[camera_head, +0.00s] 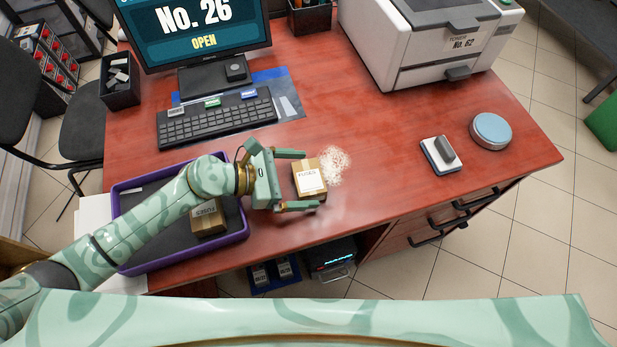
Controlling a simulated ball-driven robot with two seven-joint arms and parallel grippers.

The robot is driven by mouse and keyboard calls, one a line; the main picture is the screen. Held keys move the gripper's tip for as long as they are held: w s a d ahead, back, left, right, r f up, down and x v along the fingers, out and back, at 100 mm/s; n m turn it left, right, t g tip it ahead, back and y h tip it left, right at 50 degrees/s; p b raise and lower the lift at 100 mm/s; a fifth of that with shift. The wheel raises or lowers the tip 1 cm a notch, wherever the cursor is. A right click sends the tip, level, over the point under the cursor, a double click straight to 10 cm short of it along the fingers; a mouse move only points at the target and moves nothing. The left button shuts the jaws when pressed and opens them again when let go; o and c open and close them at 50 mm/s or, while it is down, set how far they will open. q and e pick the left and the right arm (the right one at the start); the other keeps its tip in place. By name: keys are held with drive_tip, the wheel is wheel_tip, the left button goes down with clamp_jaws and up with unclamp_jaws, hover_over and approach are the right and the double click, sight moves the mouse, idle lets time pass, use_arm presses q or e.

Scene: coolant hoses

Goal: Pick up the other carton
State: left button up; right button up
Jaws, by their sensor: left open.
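A small brown carton (309,182) with a white label on top sits on the red-brown desk, beside a patch of white powder. My left gripper (300,179) is open, its two fingers on the far and near sides of this carton; whether they touch it I cannot tell. Another brown carton (208,220) lies in the purple-rimmed tray (190,260) at the left, partly hidden by my left arm. My right gripper is out of view.
White powder (336,165) lies right of the carton. A keyboard (217,118) and monitor (195,30) stand behind, a printer (430,40) at the back right. A stamp-like block on a pad (441,155) and a round blue-topped tin (491,131) are at the right. The desk's centre right is clear.

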sight(317, 178)
use_arm(q)
drive_tip(key=x, duration=0.4)
drive_tip(key=shift+d, duration=0.2)
drive_tip(key=c, duration=1)
drive_tip(key=shift+r, duration=0.1)
